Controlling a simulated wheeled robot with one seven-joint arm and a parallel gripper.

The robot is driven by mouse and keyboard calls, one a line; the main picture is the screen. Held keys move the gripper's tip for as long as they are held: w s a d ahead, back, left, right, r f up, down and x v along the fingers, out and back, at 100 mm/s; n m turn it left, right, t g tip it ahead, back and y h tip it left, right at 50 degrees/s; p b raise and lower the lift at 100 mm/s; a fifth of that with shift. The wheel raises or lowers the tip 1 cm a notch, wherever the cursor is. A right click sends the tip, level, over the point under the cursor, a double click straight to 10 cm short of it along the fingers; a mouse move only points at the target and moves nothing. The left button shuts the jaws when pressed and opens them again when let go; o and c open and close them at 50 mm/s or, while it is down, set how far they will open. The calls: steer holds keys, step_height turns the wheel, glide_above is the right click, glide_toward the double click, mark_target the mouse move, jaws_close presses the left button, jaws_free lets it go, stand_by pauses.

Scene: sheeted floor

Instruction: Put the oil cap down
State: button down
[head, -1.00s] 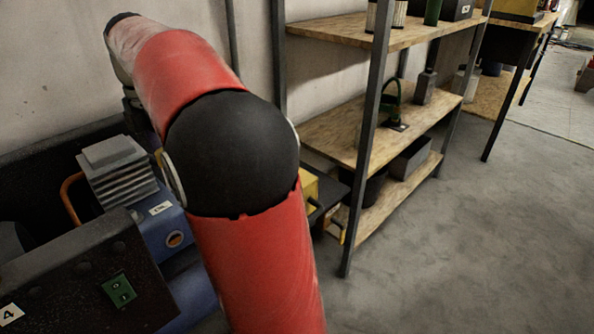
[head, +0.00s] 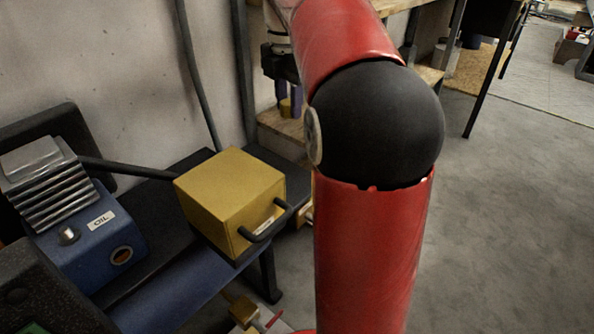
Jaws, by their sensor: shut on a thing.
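My gripper (head: 289,98) is partly hidden behind my red arm, at the upper middle of the head view. The gripper is in front of the wooden shelf unit, and I cannot tell whether the cap touches a board. The blue pump with the OIL label (head: 101,220) is at the left, well apart from the gripper.
A yellow box with a black handle (head: 232,192) stands on a dark bench between the pump and my arm. A wooden shelf board (head: 282,126) shows behind my arm. A small yellow valve-like part (head: 243,310) is low in front. Grey floor (head: 500,240) lies open at right.

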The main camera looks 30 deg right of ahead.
mark_target(290, 182)
step_height(290, 182, down, 18)
steer(key=b, duration=0.3)
steer(key=shift+f, duration=0.2)
steer(key=shift+f, duration=0.1)
steer(key=c, duration=1)
jaws_free()
steer(key=shift+c, duration=0.2)
step_height(290, 182, up, 12)
steer(key=p, duration=0.2)
steer(key=shift+a, duration=0.1)
